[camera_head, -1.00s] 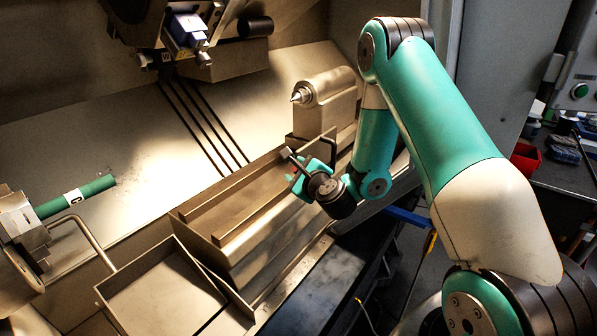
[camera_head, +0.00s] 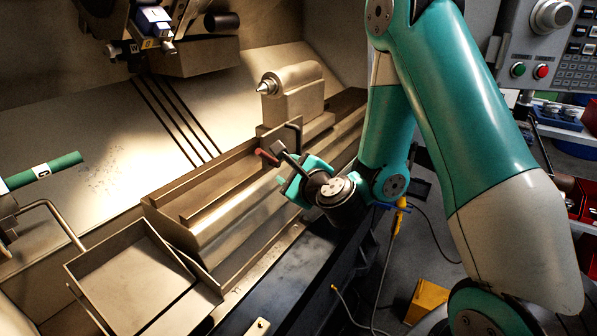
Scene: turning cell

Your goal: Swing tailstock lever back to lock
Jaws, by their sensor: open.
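The tailstock (camera_head: 294,92) is a pale metal block with a pointed centre, on the bed at the upper middle. Its lever has a red-brown tip (camera_head: 267,156) and a dark shaft (camera_head: 287,160), slanting down to the right below the tailstock. My gripper (camera_head: 290,178), with teal fingers, is at the lever's lower right, very close to the shaft. Its jaws are open. The fingers and wrist partly hide the lever's lower end, and I cannot tell whether they touch it.
A metal tray (camera_head: 130,275) sits at the lower left. A green bar (camera_head: 45,170) sticks out at the left, and the tool turret (camera_head: 150,30) hangs above. The control panel (camera_head: 550,45) stands at the right. Bare bed lies left of my gripper.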

